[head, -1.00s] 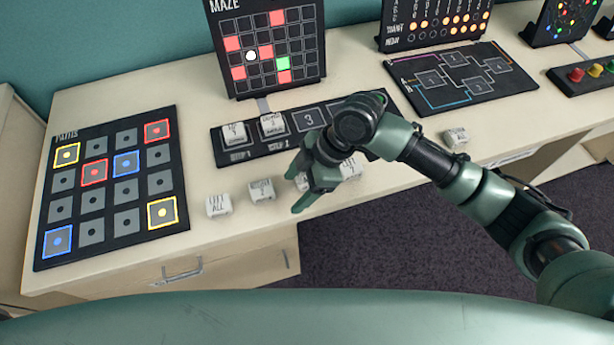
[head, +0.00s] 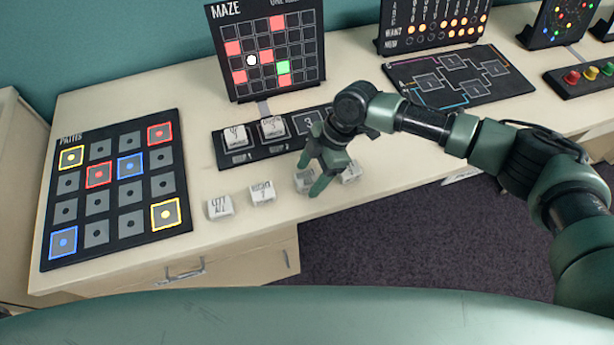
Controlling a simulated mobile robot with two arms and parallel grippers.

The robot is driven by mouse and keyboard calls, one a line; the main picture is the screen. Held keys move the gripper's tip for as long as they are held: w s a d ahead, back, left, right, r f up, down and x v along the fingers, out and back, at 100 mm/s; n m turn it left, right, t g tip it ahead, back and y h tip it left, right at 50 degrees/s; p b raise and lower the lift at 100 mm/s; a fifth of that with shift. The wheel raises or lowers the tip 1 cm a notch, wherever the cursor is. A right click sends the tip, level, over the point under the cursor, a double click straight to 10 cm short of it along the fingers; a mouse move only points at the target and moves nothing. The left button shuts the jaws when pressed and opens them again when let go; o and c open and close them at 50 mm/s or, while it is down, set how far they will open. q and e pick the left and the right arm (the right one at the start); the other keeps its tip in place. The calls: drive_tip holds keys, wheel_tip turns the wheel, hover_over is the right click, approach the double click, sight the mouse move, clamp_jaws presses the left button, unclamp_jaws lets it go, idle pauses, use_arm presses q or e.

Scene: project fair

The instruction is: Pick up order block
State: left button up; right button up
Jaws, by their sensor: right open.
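Several white order blocks with black lettering stand on the desk. A front row holds the "left all" block (head: 219,207), a second lettered block (head: 262,192), a third block (head: 304,180) and a fourth block (head: 351,172). Two more, a block (head: 235,136) and another block (head: 272,129), sit in the first two slots of the black step tray (head: 290,146). My right gripper (head: 312,180) is open and points down over the third block, partly hiding it. I cannot tell whether its fingers touch that block. My left gripper is out of view.
The maze board (head: 267,50) stands behind the step tray. A black puzzle board (head: 115,190) with coloured squares lies at the left. A flat diagram board (head: 450,77) and button box (head: 590,77) are at the right. The desk's front edge is close to the block row.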

drive_tip(key=shift+a+f, duration=0.15)
drive_tip(key=shift+f, duration=0.25)
clamp_jaws()
drive_tip(key=shift+r, duration=0.1)
